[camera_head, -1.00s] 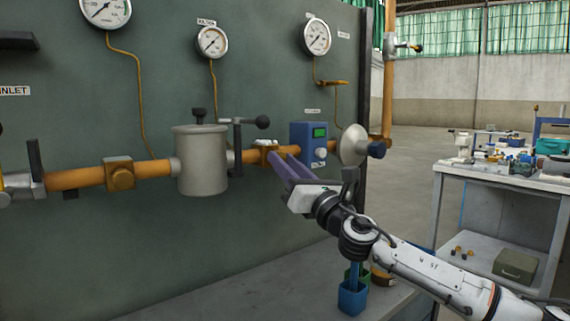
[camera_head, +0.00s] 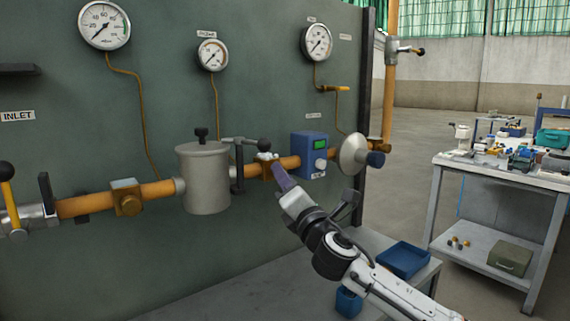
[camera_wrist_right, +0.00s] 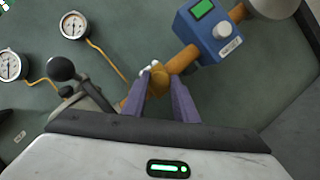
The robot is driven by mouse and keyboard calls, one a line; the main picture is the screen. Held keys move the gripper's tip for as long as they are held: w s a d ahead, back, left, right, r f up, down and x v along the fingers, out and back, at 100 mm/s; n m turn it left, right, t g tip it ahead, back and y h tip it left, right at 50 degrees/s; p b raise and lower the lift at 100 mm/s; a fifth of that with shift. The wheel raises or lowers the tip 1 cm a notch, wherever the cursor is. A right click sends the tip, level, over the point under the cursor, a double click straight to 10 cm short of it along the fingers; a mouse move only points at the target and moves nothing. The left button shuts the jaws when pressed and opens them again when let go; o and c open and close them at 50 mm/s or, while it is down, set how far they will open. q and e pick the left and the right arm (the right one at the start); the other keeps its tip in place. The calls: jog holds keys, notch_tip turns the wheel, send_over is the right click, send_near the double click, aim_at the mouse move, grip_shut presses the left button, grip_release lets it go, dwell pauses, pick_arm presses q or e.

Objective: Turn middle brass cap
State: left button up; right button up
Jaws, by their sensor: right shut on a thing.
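The orange pipe (camera_head: 155,189) runs across the dark green panel. A brass fitting sits on it between the grey pot (camera_head: 205,180) and the blue box (camera_head: 310,155). In the right wrist view the rounded brass cap (camera_wrist_right: 162,76) lies between the purple fingers of my right gripper (camera_wrist_right: 160,84). The right gripper (camera_head: 277,172) is shut on this cap, and its fingers hide part of the fitting in the head view. Another brass fitting (camera_head: 128,198) is on the pipe left of the pot. My left gripper is not in view.
A lever with a black ball (camera_head: 264,145) stands close left of the gripper. A grey disc (camera_head: 352,154) is on the pipe to the right. Below are a blue tray (camera_head: 405,262) and a blue bin (camera_head: 348,302). A cluttered workbench (camera_head: 500,175) stands at right.

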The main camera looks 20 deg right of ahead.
pick_arm(q)
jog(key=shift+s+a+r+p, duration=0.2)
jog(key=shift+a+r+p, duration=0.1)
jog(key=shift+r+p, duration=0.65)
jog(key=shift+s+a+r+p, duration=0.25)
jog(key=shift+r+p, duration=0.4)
jog(key=shift+p, duration=0.5)
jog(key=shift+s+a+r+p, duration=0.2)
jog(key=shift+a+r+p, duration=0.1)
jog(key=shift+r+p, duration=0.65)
pick_arm(e)
jog(key=shift+r+m+g+h, duration=0.1)
jog(key=shift+m+g+h, duration=0.35)
jog(key=shift+m, duration=1.2)
jog(key=shift+r+m+g+h, duration=0.1)
jog(key=shift+m+g+h, duration=0.35)
jog(key=shift+m, duration=1.2)
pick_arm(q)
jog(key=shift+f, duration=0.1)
pick_arm(e)
jog(key=o, duration=1.1)
jog(key=shift+c, duration=0.2)
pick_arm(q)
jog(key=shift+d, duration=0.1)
pick_arm(e)
jog(key=shift+s, duration=0.1)
